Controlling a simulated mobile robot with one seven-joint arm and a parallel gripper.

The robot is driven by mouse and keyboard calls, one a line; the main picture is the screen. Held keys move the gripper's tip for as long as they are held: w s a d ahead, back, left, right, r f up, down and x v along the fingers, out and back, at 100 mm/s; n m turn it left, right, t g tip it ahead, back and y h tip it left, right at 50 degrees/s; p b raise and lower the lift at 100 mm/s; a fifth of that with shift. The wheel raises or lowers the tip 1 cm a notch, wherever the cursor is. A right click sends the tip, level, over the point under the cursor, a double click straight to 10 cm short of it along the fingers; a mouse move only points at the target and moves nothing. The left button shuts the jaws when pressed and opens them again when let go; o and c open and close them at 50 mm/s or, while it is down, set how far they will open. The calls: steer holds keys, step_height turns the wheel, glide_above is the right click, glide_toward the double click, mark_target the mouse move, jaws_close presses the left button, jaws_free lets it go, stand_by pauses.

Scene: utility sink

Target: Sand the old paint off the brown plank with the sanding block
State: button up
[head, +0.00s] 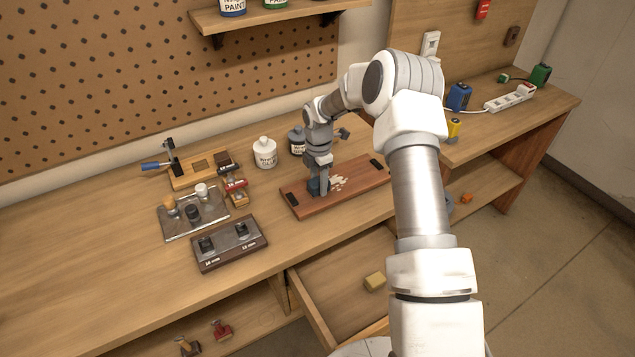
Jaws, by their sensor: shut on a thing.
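The brown plank (310,205) lies on the workbench with a dark pad or clamp at each end. Flaky white patches of old paint (338,184) show near its middle. My gripper (320,188) points down over the plank, just left of the paint patches. It is shut on a small dark blue block (314,186), which seems to be the sanding block. The block is at or very near the plank's surface; contact cannot be made out. The fingers hide part of it.
A white bottle (265,153) and a dark jar (297,141) stand behind the plank. A tray with knobbed tools (193,215) and a dark two-slot holder (230,245) are to the left.

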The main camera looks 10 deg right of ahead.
mark_target(347, 179)
steer(key=shift+w+d, duration=0.25)
steer(key=shift+d, duration=0.5)
steer(key=shift+w+d, duration=0.25)
steer(key=shift+d, duration=0.5)
steer(key=shift+w+d+f+b, duration=0.1)
steer(key=shift+w+d+b, duration=0.2)
steer(key=shift+d, duration=0.8)
steer(key=shift+w+d+r+b, duration=0.1)
steer(key=shift+w+d+b, duration=0.25)
steer(key=shift+d, duration=0.8)
steer(key=shift+w+d+f+b, duration=0.15)
steer(key=shift+w+d, duration=0.25)
steer(key=shift+d, duration=0.7)
steer(key=shift+a, duration=0.15)
